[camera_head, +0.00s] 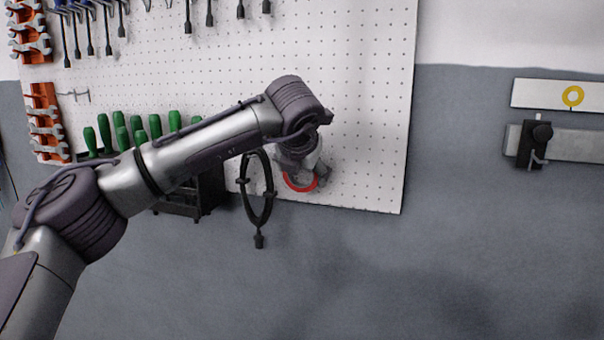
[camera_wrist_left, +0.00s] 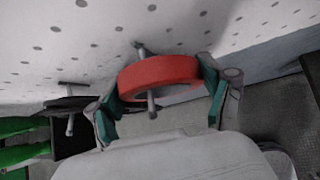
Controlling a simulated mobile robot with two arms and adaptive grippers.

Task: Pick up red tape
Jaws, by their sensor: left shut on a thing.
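The red tape (camera_head: 300,183) is a red ring at the lower part of the white pegboard, partly hidden behind my left wrist in the head view. In the left wrist view the red tape (camera_wrist_left: 158,75) hangs around a metal peg (camera_wrist_left: 151,103) that sticks out of the board. My left gripper (camera_wrist_left: 160,88) has its green-padded fingers on both sides of the roll, shut on it. In the head view my left gripper (camera_head: 305,172) is at the board, mostly hidden by the wrist. My right gripper is in neither view.
The white pegboard (camera_head: 365,110) holds wrenches, green-handled screwdrivers (camera_head: 121,130) and a black cable loop (camera_head: 258,215) just left of the gripper. The grey wall below is clear.

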